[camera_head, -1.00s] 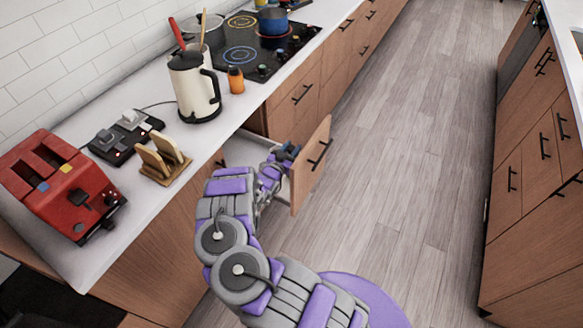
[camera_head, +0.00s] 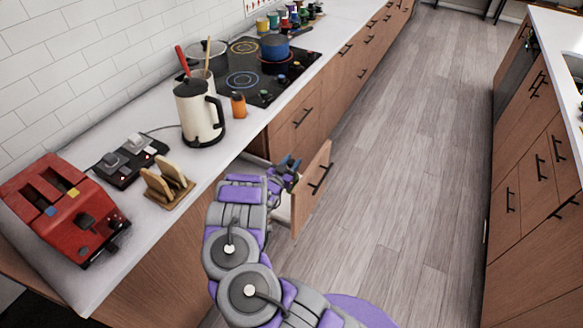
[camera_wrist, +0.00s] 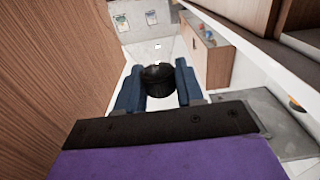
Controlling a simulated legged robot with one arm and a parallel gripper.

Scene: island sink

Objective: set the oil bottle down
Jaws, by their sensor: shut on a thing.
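My gripper (camera_head: 289,166) is at the open drawer, just behind the drawer front (camera_head: 313,188) and below the counter edge. In the wrist view its blue fingers (camera_wrist: 158,88) are shut on a dark round object (camera_wrist: 158,78), seen between them. This appears to be the oil bottle, showing only its black top part. The rest of the bottle is hidden, and I cannot tell whether it touches the drawer floor. My arm hides much of the drawer's inside in the head view.
The counter (camera_head: 110,207) holds a red toaster (camera_head: 62,210), a toast rack (camera_head: 167,184), a kettle (camera_head: 197,112), an orange shaker (camera_head: 238,105) and a stove (camera_head: 265,75) with a blue pot (camera_head: 276,55). The floor (camera_head: 420,130) to the right is clear.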

